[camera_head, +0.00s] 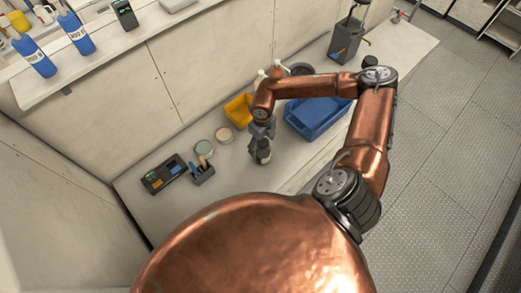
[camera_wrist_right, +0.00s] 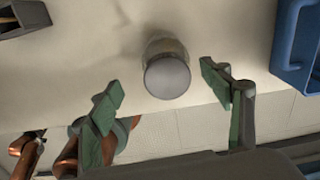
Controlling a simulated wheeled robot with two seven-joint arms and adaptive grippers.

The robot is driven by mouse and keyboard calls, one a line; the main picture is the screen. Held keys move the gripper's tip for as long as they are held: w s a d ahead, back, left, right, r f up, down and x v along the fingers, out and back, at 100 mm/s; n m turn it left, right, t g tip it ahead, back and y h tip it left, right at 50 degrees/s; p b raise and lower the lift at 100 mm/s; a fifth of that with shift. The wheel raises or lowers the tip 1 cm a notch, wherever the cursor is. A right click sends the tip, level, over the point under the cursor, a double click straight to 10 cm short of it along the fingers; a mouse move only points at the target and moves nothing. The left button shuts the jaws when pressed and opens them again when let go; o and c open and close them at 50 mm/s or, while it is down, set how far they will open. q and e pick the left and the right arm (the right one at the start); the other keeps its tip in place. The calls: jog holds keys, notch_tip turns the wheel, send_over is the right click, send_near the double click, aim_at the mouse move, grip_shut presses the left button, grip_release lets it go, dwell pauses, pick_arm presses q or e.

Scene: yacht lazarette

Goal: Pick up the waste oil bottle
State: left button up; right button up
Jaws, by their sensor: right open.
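A small upright bottle with a round grey cap (camera_wrist_right: 168,76) stands on the pale bench; it also shows in the head view (camera_head: 264,155). No label on it can be read, so I cannot confirm that it is the waste oil bottle. My right gripper (camera_head: 262,133) points down over it. In the right wrist view its green-padded fingers (camera_wrist_right: 162,82) are spread on either side of the cap, with visible gaps, and hold nothing. The wrist partly hides the bottle in the head view. My left gripper is not in view.
A blue crate (camera_head: 292,124) stands right of the bottle, a yellow bin (camera_head: 238,109) behind it. Round tins (camera_head: 204,147), a small tool holder (camera_head: 202,174) and a black device case (camera_head: 163,174) lie left. Blue bottles (camera_head: 75,33) stand on the shelf.

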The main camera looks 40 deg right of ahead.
jog(key=f, duration=0.1)
jog(key=f+p, duration=0.1)
jog(key=shift+d+f, duration=0.35)
jog(key=f, duration=0.1)
jog(key=f+p, duration=0.1)
jog(key=f, duration=0.1)
jog(key=shift+w+d+f, duration=0.1)
jog(key=shift+w+f, duration=0.05)
jog(key=shift+w, duration=0.1)
jog(key=shift+f, duration=0.3)
jog(key=shift+c, duration=0.4)
jog(key=c, duration=0.9)
jog(key=shift+c, duration=1.4)
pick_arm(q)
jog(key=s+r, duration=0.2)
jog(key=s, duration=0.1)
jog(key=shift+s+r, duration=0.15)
